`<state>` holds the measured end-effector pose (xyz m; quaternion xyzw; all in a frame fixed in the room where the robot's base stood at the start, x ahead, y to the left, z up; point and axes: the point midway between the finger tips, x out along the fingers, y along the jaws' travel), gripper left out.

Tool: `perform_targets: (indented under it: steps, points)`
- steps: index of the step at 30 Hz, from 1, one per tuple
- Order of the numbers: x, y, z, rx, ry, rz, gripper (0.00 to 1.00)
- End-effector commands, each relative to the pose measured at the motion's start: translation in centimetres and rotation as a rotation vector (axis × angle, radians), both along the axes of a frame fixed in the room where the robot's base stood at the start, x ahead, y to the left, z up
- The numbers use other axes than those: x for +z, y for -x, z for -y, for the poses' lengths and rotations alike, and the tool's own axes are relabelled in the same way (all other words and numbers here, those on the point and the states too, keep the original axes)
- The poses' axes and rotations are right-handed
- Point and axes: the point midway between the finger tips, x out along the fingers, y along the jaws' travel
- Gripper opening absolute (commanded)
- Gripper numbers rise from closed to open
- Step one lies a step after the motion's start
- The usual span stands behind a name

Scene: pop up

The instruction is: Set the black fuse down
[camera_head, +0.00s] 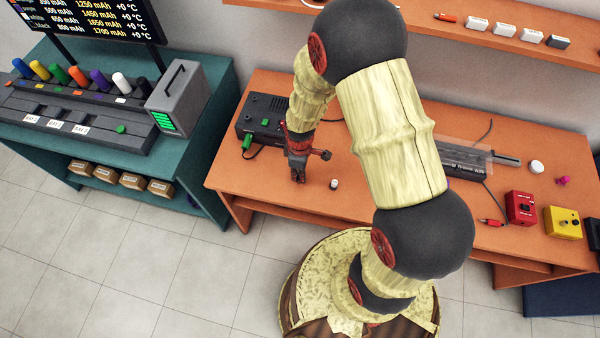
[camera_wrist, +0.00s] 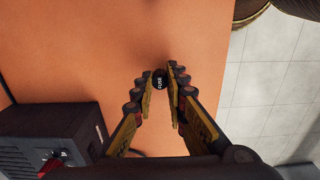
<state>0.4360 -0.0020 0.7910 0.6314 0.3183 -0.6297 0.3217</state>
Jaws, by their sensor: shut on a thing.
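The black fuse (camera_wrist: 159,79) shows its dark round top with white lettering in the wrist view. It sits between the fingertips of my gripper (camera_wrist: 161,82), which is shut on it. In the head view my gripper (camera_head: 298,174) points down low over the orange workbench (camera_head: 250,188), near its front edge and right of a black device. The fuse cannot be made out clearly there. I cannot tell whether its lower end touches the bench.
The black device (camera_head: 262,118) with a green plug stands left of my gripper. A small white-topped piece (camera_head: 334,184) stands close on the right. A red box (camera_head: 520,207) and a yellow box (camera_head: 562,222) stand far right.

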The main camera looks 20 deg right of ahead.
Motion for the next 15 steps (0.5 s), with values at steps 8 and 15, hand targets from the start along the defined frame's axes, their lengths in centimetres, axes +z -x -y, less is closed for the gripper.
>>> perform_targets:
  steps: [8, 15]
  points:
    - [-0.21, 0.02, 0.00, 0.000, 0.000, 0.000, 0.25]
    - [-0.21, 0.02, -0.01, 0.000, 0.000, 0.000, 0.32]
